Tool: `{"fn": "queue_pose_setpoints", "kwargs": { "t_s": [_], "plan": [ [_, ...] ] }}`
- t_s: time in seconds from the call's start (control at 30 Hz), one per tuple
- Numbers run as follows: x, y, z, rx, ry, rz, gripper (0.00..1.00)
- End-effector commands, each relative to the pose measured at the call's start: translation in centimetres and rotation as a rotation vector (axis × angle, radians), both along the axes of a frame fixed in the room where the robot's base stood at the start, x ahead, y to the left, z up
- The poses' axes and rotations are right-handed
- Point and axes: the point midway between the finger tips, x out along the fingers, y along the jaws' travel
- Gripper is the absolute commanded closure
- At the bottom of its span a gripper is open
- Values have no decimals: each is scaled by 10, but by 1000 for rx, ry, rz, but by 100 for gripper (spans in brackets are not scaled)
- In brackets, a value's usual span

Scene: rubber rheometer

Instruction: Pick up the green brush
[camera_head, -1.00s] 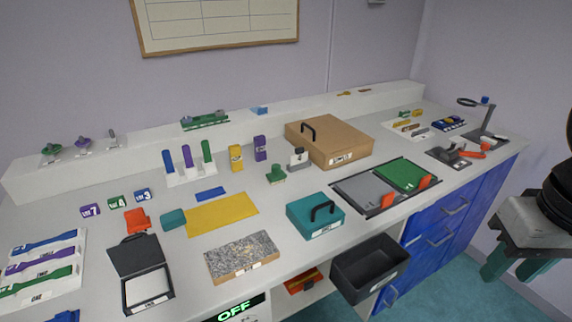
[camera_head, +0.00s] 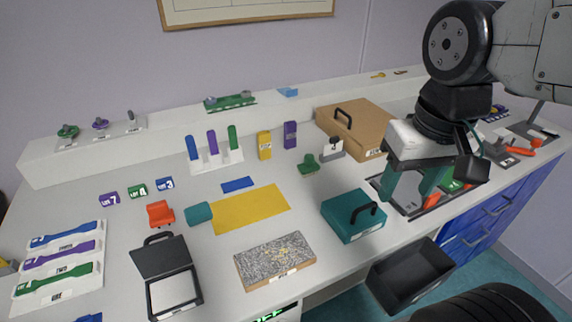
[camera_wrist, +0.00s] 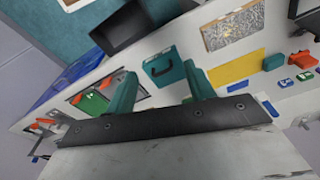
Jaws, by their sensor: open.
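A small green block with a raised grip, which looks like the green brush (camera_head: 309,164), stands on the bench in the head view, left of the cardboard-coloured case. I cannot make it out in the wrist view. My gripper (camera_head: 410,184) is open and empty, with its two teal fingers pointing down. It hangs to the right of the brush in the picture, in front of the grey and green pads. In the wrist view, my open gripper (camera_wrist: 160,82) has the teal case between its fingers in the picture, well beyond the tips.
A grey holder with a dark knob (camera_head: 332,150) stands close right of the brush. The brown case (camera_head: 365,128) is behind it. The teal case (camera_head: 350,214) and yellow mat (camera_head: 248,209) lie nearer the front. A black bin (camera_head: 409,277) is at the bench's front edge.

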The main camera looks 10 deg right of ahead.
Motion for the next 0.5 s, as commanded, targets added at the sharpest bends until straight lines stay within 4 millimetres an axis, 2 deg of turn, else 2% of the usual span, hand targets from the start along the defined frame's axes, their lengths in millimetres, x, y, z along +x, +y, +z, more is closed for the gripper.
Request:
{"fn": "queue_pose_setpoints", "kwargs": {
  "t_s": [0.17,0.27,0.37,0.5],
  "plan": [
    [67,3,8,24,30,-239,46],
    [114,6,6,38,42,-408,46],
    [162,11,-4,49,56,-577,46],
    [227,18,-30,60,72,-812,46]
  ]
}}
